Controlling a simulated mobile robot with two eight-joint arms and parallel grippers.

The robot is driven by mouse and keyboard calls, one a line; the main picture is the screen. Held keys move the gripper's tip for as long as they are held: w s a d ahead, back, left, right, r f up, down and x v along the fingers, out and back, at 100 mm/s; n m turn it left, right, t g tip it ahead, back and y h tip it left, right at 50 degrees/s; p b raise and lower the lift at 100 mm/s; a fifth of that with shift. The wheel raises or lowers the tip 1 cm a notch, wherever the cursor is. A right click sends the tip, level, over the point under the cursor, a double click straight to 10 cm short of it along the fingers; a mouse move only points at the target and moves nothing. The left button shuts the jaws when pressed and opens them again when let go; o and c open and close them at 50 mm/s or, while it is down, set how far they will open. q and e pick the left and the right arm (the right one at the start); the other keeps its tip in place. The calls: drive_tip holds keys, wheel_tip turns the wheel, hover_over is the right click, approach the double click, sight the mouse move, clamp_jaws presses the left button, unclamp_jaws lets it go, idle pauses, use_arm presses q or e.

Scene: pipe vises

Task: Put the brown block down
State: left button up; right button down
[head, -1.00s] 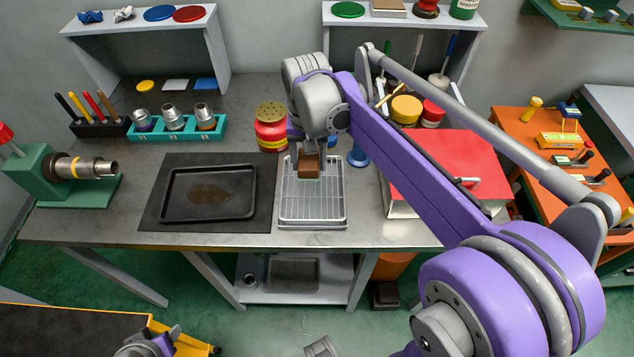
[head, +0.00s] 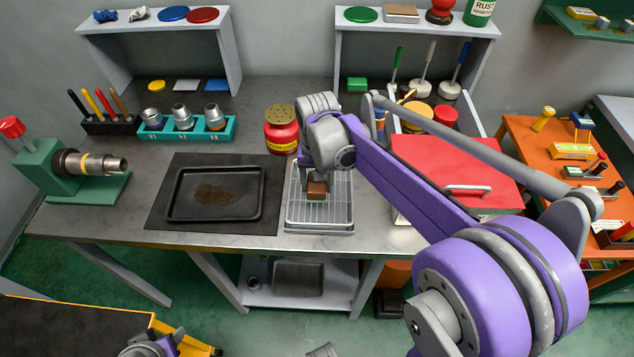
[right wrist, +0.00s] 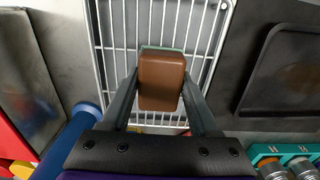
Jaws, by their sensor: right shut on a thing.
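The brown block (head: 316,188) is held by my right gripper (head: 317,178) over the wire rack (head: 320,222) on the bench. In the right wrist view the brown block (right wrist: 161,80) sits between the two fingers of my right gripper (right wrist: 162,92), which is shut on it. The bars of the wire rack (right wrist: 118,35) show behind the block. I cannot tell whether the block's underside touches the bars.
A dark tray (head: 215,216) on a black mat lies left of the rack. A red-lidded box (head: 455,165) stands to the right. A red jar (head: 281,130) and a teal socket holder (head: 187,133) stand behind. Bare bench shows along the front edge.

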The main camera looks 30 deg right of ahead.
drive_tip(key=shift+s+f, duration=0.1)
drive_tip(key=shift+f, duration=0.2)
drive_tip(key=shift+c, duration=0.7)
unclamp_jaws()
drive_tip(key=shift+a, duration=0.1)
drive_tip(key=shift+r+p, duration=0.3)
drive_tip(key=shift+r, duration=0.2)
wheel_tip(320, 180, up, 12)
drive_tip(key=s+a+f+n+t, duration=0.1)
drive_tip(key=s+a+f+n, duration=0.1)
drive_tip(key=s+f, duration=0.2)
drive_tip(key=s+a+f+n+t, duration=0.2)
drive_tip(key=s+f, duration=0.3)
drive_tip(key=s, duration=0.1)
drive_tip(key=s+a+f+n+t, duration=0.2)
drive_tip(key=s+f, duration=0.3)
drive_tip(key=s, duration=0.1)
drive_tip(key=shift+a+p, duration=0.3)
drive_tip(key=shift+p, duration=0.1)
drive_tip(key=shift+r, duration=0.1)
drive_tip(key=shift+w+r+p, duration=0.2)
drive_tip(key=shift+r+p, duration=0.25)
drive_tip(key=shift+r, duration=0.1)
drive_tip(key=shift+w+r+p, duration=0.2)
drive_tip(key=shift+r+p, duration=0.25)
drive_tip(key=shift+r, duration=0.05)
